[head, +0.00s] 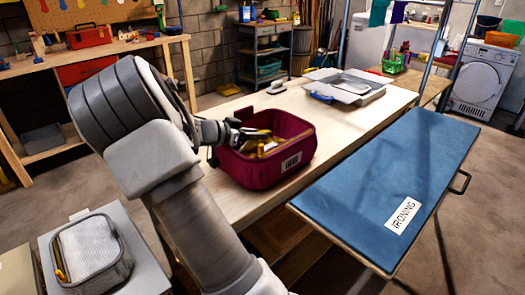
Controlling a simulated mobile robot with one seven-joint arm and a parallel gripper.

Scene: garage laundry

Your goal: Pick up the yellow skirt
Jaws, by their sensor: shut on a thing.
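A maroon fabric basket (237,168) with a white label stands on the wooden table. Yellow cloth, which looks like the yellow skirt (272,146), shows inside it, partly hidden by the basket's wall and my gripper. My gripper (254,134) reaches in over the basket's left rim from the left. Its dark fingers are shut on the yellow cloth, still at rim height. The fingertips are small and partly hidden.
A blue ironing board (385,180) juts out at the right. A grey tray (345,88) and an iron-like object (278,87) sit farther back on the table (225,108). A grey basket (90,250) stands at lower left.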

